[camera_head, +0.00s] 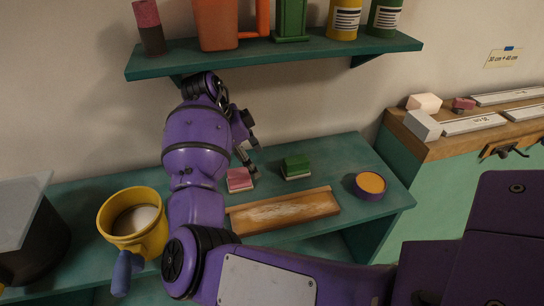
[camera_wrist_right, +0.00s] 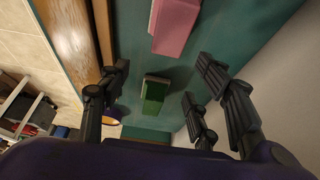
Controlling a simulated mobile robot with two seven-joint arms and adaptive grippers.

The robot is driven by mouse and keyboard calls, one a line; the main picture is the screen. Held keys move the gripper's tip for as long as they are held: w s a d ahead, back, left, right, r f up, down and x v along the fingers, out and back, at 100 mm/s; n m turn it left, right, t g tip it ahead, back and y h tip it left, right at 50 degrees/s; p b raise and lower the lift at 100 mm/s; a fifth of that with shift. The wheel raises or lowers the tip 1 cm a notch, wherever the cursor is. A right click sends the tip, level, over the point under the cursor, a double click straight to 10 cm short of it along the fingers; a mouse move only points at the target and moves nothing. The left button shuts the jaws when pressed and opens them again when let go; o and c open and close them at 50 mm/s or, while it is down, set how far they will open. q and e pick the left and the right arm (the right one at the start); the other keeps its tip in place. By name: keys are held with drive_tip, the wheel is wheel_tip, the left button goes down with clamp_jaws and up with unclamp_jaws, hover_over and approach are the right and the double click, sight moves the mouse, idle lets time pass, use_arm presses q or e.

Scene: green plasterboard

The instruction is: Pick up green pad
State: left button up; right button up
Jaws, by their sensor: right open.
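The green pad (camera_head: 296,166) lies on the teal table, right of the pink pad (camera_head: 239,179). It has a dark green top and a lighter layer beneath. My right gripper (camera_head: 249,158) is open and empty, left of the green pad and just behind the pink pad. In the right wrist view the green pad (camera_wrist_right: 154,94) appears between the open fingers (camera_wrist_right: 163,85), apart from them. The pink pad (camera_wrist_right: 174,24) shows at the top of that view. My left gripper is not in view.
A wooden tray (camera_head: 285,212) lies in front of the pads. A round yellow-orange item (camera_head: 371,185) sits at the right and a yellow bucket (camera_head: 118,239) at the left. A teal shelf (camera_head: 290,50) with several containers hangs above. The table behind the green pad is clear.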

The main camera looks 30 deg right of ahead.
sight(297, 161)
drive_tip(key=shift+w+a, duration=0.1)
drive_tip(key=shift+w, duration=0.05)
drive_tip(key=d, duration=0.3)
drive_tip(key=s+d+p, duration=0.1)
drive_tip(key=d, duration=0.2)
drive_tip(key=s+d, duration=0.1)
drive_tip(key=d, duration=0.1)
drive_tip(key=shift+s+d+r+p, duration=0.1)
drive_tip(key=shift+d+p, duration=0.25)
drive_tip(key=shift+d, duration=0.05)
drive_tip(key=shift+s+d, duration=0.15)
drive_tip(key=shift+d, duration=0.3)
drive_tip(key=shift+s+d+p, duration=0.15)
drive_tip(key=shift+d, duration=0.45)
drive_tip(key=shift+s+d+p, duration=0.15)
drive_tip(key=shift+d, duration=0.4)
drive_tip(key=x, duration=0.5)
drive_tip(key=shift+a, duration=0.15)
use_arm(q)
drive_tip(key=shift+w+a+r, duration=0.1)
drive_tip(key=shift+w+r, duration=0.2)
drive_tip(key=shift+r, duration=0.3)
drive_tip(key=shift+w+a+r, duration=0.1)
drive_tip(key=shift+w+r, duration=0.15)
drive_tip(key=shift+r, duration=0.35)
